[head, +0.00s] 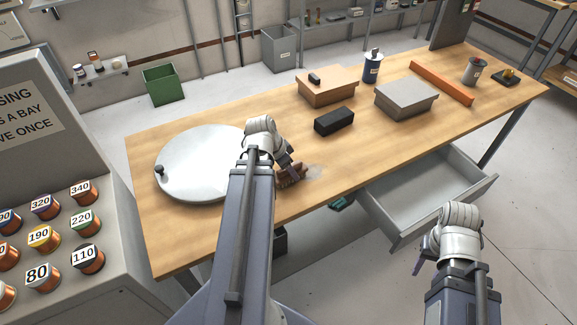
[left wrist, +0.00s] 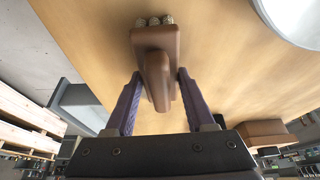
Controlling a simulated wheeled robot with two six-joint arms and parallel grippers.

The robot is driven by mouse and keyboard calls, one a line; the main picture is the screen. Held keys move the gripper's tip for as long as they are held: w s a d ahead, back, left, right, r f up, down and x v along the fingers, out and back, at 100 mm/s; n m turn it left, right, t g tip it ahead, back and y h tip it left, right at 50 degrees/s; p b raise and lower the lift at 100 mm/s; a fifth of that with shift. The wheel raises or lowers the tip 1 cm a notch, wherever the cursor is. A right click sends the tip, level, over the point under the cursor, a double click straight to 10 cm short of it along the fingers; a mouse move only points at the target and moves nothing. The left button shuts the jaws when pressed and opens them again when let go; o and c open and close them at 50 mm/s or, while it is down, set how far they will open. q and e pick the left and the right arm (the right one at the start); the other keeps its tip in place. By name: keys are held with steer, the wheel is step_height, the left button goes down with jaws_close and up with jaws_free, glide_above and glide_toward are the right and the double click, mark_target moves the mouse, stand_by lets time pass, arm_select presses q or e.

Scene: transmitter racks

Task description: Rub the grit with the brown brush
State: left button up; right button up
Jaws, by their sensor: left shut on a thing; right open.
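The brown brush (head: 289,179) is at the near part of the wooden table. My left gripper (head: 293,168) is shut on its handle. In the left wrist view the brush (left wrist: 157,40) sits between the two purple fingers of the gripper (left wrist: 159,80), with pale bristle tufts at its far end. The grit (head: 315,172) shows as a faint pale patch on the table just right of the brush. I cannot tell whether the bristles touch the table. My right gripper (head: 421,262) is open and empty, out in front of the table; its fingers are partly hidden.
A round grey lid (head: 195,165) with a knob lies left of my left arm. A black block (head: 334,121), an orange-brown box (head: 327,88) and a grey box (head: 405,99) stand behind the grit. An open drawer (head: 425,190) juts out at the table's front.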

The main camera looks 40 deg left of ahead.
mark_target(299, 163)
arm_select(q)
steer(key=shift+d, duration=0.2)
steer(key=shift+w+d+f, duration=0.1)
steer(key=shift+w+d, duration=0.25)
steer(key=shift+w, duration=0.45)
steer(key=shift+w+d, duration=0.3)
steer(key=shift+w, duration=0.5)
steer(key=shift+w, duration=0.1)
steer(key=shift+w+d, duration=0.35)
steer(key=shift+w, duration=0.45)
steer(key=shift+w+d, duration=0.3)
steer(key=shift+w, duration=0.45)
steer(key=shift+w+d, duration=0.35)
steer(key=shift+w, duration=0.4)
steer(key=shift+w+d, duration=0.3)
steer(key=shift+w, duration=0.45)
